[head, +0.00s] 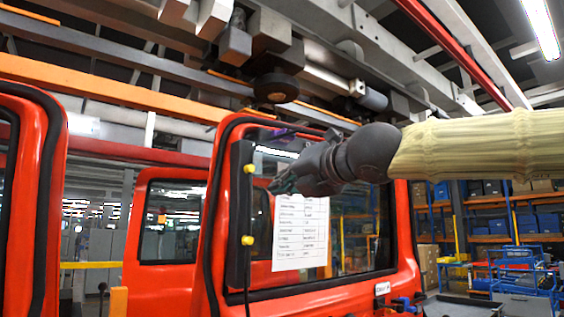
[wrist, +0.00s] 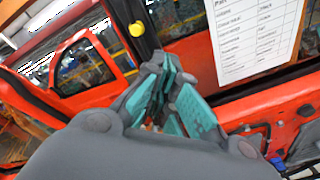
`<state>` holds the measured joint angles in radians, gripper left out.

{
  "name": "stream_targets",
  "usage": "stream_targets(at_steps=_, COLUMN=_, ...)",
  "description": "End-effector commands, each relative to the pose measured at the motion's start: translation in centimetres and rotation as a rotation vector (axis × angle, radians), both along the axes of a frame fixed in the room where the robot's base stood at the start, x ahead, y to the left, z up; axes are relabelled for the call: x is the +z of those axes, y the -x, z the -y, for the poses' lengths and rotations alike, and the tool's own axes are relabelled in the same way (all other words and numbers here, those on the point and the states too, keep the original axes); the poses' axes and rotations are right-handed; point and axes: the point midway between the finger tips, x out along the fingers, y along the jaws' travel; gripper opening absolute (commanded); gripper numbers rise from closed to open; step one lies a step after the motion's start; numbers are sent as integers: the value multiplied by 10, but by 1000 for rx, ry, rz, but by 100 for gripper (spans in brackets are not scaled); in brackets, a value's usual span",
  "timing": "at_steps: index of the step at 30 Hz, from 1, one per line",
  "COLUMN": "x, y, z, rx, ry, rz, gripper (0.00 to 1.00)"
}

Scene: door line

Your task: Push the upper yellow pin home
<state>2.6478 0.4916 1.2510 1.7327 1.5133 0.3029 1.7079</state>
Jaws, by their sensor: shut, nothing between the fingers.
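The upper yellow pin (head: 249,168) sticks out of a black vertical strip (head: 238,215) on the edge of the red door. A lower yellow pin (head: 247,240) sits below it on the same strip. My gripper (head: 274,188) is shut and empty, a little to the right of the upper pin and slightly lower in the head view. In the wrist view, my gripper (wrist: 168,88) has its teal finger pads together, and one yellow pin (wrist: 136,29) shows above and left of the fingertips. I cannot tell which pin that is.
The red door (head: 207,250) has a window with a white printed sheet (head: 300,232) taped on it, behind my gripper. Another red door (head: 165,235) stands behind on the left. Overhead rails (head: 130,93) run above. Shelves with blue bins (head: 485,215) stand far right.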

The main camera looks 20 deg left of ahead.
Motion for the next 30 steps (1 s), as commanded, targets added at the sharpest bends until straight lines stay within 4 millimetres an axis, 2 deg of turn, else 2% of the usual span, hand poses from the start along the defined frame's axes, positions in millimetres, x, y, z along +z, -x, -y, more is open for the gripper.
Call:
stream_targets(at_steps=1, x=16, y=8, z=2, rx=6, ry=-29, rz=-7, gripper=0)
stream_targets(at_steps=3, x=29, y=15, z=3, rx=14, ry=-58, rz=-15, gripper=0)
stream_targets(at_steps=7, x=42, y=22, z=2, rx=22, ry=-85, rz=-24, gripper=0)
stream_targets(at_steps=11, x=43, y=16, z=-7, rx=24, ry=-87, rz=-26, gripper=0)
stream_targets(at_steps=22, x=42, y=-17, z=-49, rx=22, ry=-86, rz=-26, gripper=0)
stream_targets(at_steps=30, x=44, y=-25, z=-60, rx=23, ry=-87, rz=-24, gripper=0)
